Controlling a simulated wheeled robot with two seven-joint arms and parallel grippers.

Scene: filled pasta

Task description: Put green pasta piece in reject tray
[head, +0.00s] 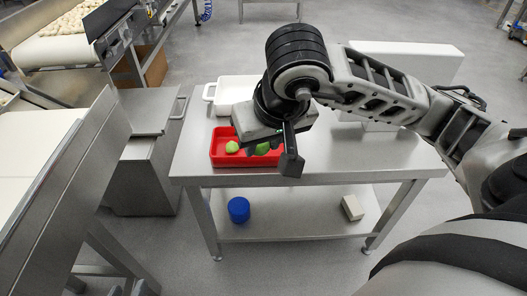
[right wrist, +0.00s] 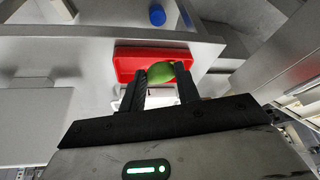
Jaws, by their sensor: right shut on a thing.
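The red reject tray (head: 235,162) sits on the steel table, near its front left; it also shows in the right wrist view (right wrist: 125,62). One green pasta piece (head: 232,147) lies in the left part of the tray. My right gripper (head: 270,150) is over the right part of the tray, shut on another green pasta piece (head: 263,148). In the right wrist view this held piece (right wrist: 160,72) sits between the two fingertips, with the red tray behind it. The gripper hides part of the tray, and I cannot tell whether the held piece touches it. My left gripper is not in view.
A white container (head: 210,92) with a handle stands behind the red tray. A white box (head: 425,62) is at the back right. A blue cylinder (head: 239,209) and a beige block (head: 352,207) are on the lower shelf. The table's front right is clear.

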